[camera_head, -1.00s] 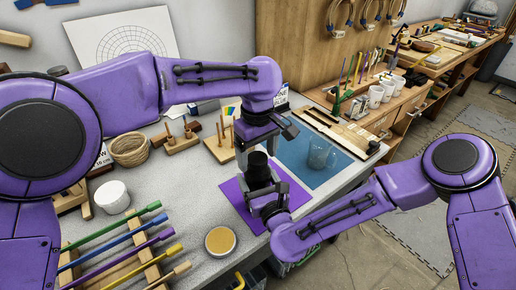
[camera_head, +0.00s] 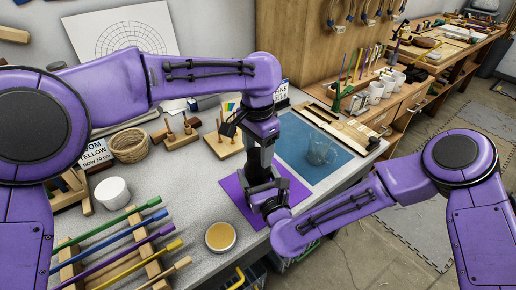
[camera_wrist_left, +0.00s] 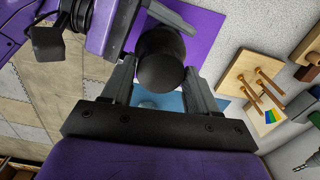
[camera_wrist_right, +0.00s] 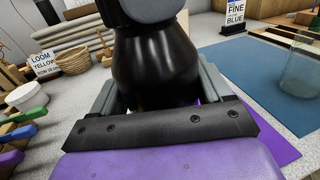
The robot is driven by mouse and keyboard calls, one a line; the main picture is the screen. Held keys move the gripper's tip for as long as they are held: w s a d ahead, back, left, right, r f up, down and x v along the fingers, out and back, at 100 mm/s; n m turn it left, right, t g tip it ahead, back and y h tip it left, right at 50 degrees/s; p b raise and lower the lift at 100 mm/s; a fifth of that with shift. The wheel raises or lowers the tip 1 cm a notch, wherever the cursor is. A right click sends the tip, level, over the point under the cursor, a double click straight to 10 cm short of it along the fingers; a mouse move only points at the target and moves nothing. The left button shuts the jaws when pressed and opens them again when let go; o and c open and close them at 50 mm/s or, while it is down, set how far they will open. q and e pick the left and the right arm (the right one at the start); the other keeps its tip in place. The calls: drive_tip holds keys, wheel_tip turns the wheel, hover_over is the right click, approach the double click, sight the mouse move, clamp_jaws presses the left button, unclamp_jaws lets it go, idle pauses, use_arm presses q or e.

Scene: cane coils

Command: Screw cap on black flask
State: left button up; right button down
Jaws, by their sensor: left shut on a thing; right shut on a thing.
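The black flask (camera_wrist_right: 155,65) stands upright over the purple mat, seen large in the right wrist view. My right gripper (camera_head: 264,198) is shut on its lower body. My left gripper (camera_head: 262,168) is directly above the flask, pointing down. In the left wrist view its two fingers stand either side of a round black cap (camera_wrist_left: 161,72), and it is shut on the cap. The cap is in line with the flask top; whether its thread is engaged cannot be told. In the head view the left gripper hides most of the cap and flask.
The purple mat (camera_head: 232,194) lies under the flask at the table's front edge. A clear glass (camera_head: 320,152) stands on a blue mat (camera_head: 296,142) to the right. A wooden peg board (camera_head: 222,146), a jar with amber top (camera_head: 220,237) and a rack of coloured rods (camera_head: 118,245) are left.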

use_arm(q)
drive_tip(key=m, duration=1.3)
drive_tip(key=o, duration=1.3)
drive_tip(key=shift+c, duration=0.2)
wheel_tip(320, 180, up, 12)
use_arm(e)
unclamp_jaws()
